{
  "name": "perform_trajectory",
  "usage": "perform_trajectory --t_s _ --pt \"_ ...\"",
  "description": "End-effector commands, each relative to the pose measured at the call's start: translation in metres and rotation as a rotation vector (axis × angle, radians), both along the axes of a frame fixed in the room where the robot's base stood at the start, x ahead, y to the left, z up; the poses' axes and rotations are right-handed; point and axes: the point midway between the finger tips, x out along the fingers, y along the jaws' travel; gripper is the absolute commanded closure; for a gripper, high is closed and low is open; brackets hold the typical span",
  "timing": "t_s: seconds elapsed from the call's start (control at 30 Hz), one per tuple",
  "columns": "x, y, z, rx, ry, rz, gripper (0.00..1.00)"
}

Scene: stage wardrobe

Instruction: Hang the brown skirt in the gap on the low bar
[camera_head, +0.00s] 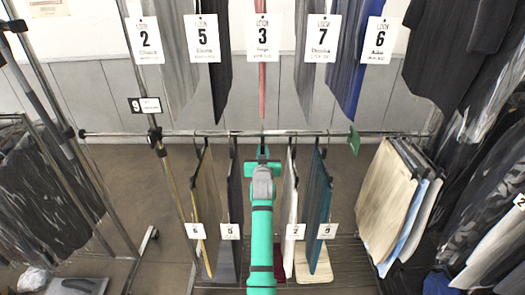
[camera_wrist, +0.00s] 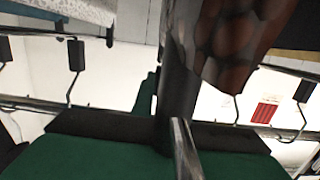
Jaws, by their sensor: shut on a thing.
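My gripper (camera_head: 262,156) is at the end of my green arm, just under the low bar (camera_head: 380,133), between the dark grey and white garments. In the wrist view, a brown, dark-patterned cloth, which looks like the brown skirt (camera_wrist: 237,42), hangs beside a black piece and a metal rod (camera_wrist: 186,150). My gripper is shut on this hanging piece; the exact grip is unclear. In the head view my arm hides most of the skirt. I cannot tell whether its hook rests on the bar.
Left of my arm hang a tan garment (camera_head: 207,195) and a dark grey one (camera_head: 235,190). Close right hang a white one (camera_head: 291,195) and a teal one (camera_head: 318,200). Beige pieces (camera_head: 385,200) hang farther right. Numbered garments hang above, including number 3 (camera_head: 263,40).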

Motion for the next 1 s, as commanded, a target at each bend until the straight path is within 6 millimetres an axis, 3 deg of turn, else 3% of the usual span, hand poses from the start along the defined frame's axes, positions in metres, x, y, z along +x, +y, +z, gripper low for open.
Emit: perform_trajectory --t_s 0.9,0.93,1.0 --pt "0.000 0.000 -0.017 0.000 -0.003 0.000 1.00" --pt "0.000 0.000 -0.017 0.000 -0.003 0.000 0.84" --pt "0.000 0.000 -0.017 0.000 -0.003 0.000 0.68"
